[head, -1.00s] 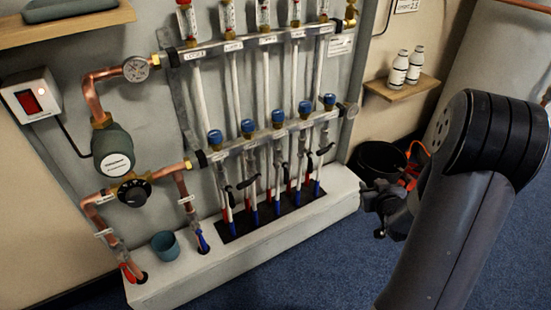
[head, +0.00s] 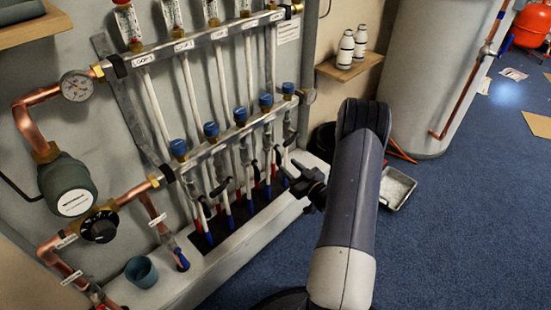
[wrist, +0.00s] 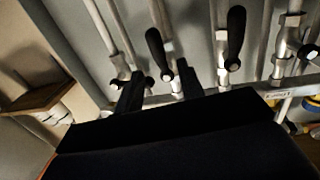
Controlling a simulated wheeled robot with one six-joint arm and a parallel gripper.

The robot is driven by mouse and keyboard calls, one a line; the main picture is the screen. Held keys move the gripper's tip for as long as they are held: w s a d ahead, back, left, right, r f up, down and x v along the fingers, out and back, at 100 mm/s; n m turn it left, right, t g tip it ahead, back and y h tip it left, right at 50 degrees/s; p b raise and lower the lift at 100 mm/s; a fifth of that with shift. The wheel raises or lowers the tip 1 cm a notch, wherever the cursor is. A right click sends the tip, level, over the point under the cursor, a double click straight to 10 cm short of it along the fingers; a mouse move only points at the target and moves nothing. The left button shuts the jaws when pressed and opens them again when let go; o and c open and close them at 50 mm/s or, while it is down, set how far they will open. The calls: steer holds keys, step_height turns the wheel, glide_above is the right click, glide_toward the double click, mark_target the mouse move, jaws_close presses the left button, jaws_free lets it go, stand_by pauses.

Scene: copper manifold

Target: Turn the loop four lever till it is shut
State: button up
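The lower manifold bar (head: 236,134) carries blue-capped valves, with black levers on the pipes below. In the wrist view, which looks upside down, a black lever (wrist: 158,54) slants beside a pipe, and a second lever (wrist: 236,38) stands further right. The first lever lies just beyond and between the fingertips of my gripper (wrist: 160,88), whose two dark fingers are spread apart and empty. It looks like the loop four lever by its place in the row, but I cannot read its label. In the head view my gripper (head: 288,175) is right of the lever row; contact is not visible.
A white ledge (head: 225,248) runs under the pipes. A wooden shelf (head: 349,65) with two white bottles is at the back, near a large pale cylinder (head: 428,75). A tray (head: 397,188) lies on the blue floor. Floor to the right is mostly clear.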

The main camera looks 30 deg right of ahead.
mark_target(280, 159)
steer(key=b+x, duration=0.1)
steer(key=x, duration=0.5)
steer(key=shift+w, duration=0.4)
jaws_close()
